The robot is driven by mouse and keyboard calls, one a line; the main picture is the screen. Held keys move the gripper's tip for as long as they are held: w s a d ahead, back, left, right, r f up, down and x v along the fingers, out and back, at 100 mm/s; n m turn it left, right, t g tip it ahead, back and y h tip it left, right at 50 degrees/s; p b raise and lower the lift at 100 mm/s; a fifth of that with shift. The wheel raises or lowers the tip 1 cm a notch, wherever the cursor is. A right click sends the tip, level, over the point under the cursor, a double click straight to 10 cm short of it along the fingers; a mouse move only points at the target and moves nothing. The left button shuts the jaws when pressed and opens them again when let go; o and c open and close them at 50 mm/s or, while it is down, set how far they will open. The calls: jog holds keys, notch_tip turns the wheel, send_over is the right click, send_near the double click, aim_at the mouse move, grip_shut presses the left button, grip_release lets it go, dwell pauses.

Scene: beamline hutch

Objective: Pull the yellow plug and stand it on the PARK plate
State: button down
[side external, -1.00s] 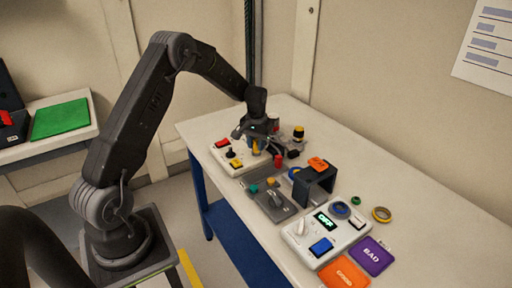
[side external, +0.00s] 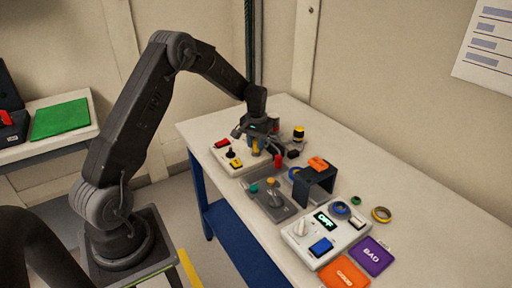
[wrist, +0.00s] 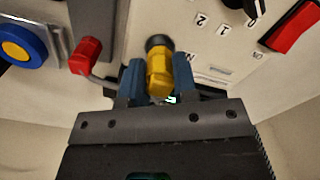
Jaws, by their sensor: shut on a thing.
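The yellow plug (wrist: 158,76) stands between the blue fingers of my gripper (wrist: 157,67) in the wrist view, and the fingers are shut on it. A dark round collar (wrist: 159,42) shows at the plug's far end; I cannot tell whether the plug is still seated there or clear of it. In the side view my gripper (side external: 260,136) is low over the pale control panel (side external: 222,160), and the plug (side external: 255,147) is partly hidden by the fingers. I cannot make out a PARK label in either view.
A red-capped part (wrist: 86,54) stands close left of the fingers, and a blue button (wrist: 20,44) is farther left. A red rocker switch (wrist: 293,27) is at the upper right. A black bracket (side external: 315,182) and grey plate (side external: 272,204) stand nearby on the bench.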

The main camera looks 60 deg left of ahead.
jog(key=shift+r, duration=1)
jog(key=shift+r, duration=2.4)
jog(key=shift+s, duration=0.1)
jog(key=s, duration=1.4)
send_over(253, 178)
notch_tip(253, 178, down, 6)
jog(key=shift+r, duration=0.1)
jog(key=shift+f, duration=2)
jog(key=shift+f, duration=0.2)
